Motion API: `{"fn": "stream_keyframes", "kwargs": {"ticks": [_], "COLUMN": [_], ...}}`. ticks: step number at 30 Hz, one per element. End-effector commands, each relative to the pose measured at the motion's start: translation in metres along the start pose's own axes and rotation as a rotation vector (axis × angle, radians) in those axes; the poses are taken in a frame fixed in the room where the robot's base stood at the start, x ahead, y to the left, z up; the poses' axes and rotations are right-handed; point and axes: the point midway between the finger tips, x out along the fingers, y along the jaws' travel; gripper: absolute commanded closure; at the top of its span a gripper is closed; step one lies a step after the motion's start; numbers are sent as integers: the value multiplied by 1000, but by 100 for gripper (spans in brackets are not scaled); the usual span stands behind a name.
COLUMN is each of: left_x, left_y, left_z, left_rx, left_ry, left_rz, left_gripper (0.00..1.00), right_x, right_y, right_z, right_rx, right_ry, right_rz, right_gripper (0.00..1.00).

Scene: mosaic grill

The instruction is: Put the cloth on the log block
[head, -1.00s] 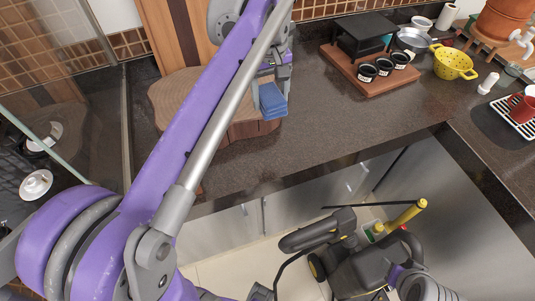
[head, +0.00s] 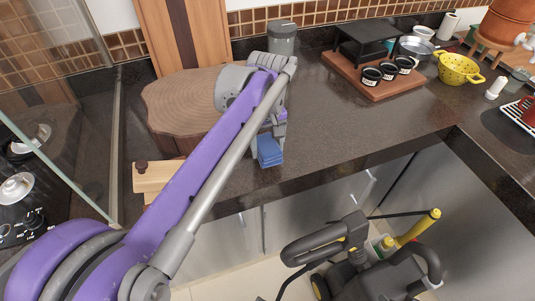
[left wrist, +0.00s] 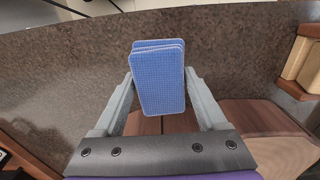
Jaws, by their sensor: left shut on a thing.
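My left gripper (head: 268,138) is shut on a folded blue cloth (head: 267,151). The cloth hangs below the fingers, over the dark counter near its front edge. The log block (head: 175,102), a thick round slice of wood with a brown rim, stands on the counter to the left of the cloth and farther back. My left arm crosses in front of its right part. In the left wrist view the cloth (left wrist: 158,80) sits between the two fingers, and part of the log block (left wrist: 262,115) shows behind and to the right. My right gripper is out of view.
A small wooden box with a dark knob (head: 142,168) stands in front of the log block. A grey canister (head: 282,38) is behind it. A wooden tray with cups (head: 375,88) and a yellow colander (head: 458,68) stand right. Counter right of the cloth is clear.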

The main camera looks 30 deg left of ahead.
Motion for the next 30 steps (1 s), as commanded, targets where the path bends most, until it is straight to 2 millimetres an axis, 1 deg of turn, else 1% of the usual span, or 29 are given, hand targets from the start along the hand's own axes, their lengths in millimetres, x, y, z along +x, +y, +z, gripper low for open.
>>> {"fn": "stream_keyframes", "kwargs": {"ticks": [3, 6, 17, 18, 20, 21, 22, 30], "left_x": [18, 30, 34, 35, 34, 34, 34, 32], "left_y": [0, 0, 0, 0, 0, 0, 0, 0], "left_z": [0, 0, 0, 0, 0, 0, 0, 0], "left_rx": [0, 0, 0, 0, 0, 0, 0, 0], "left_ry": [0, 0, 0, 0, 0, 0, 0, 0], "left_rz": [0, 0, 0, 0, 0, 0, 0, 0], "left_gripper": [70, 70, 70, 24, 13, 6, 1, 0], "right_x": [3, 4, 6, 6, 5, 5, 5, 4], "right_y": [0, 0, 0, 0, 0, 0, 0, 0], "right_z": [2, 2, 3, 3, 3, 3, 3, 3], "right_rx": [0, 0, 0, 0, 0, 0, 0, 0], "right_ry": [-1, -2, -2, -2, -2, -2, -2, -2], "right_rz": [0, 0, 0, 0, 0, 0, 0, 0], "right_gripper": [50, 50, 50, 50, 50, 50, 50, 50]}}
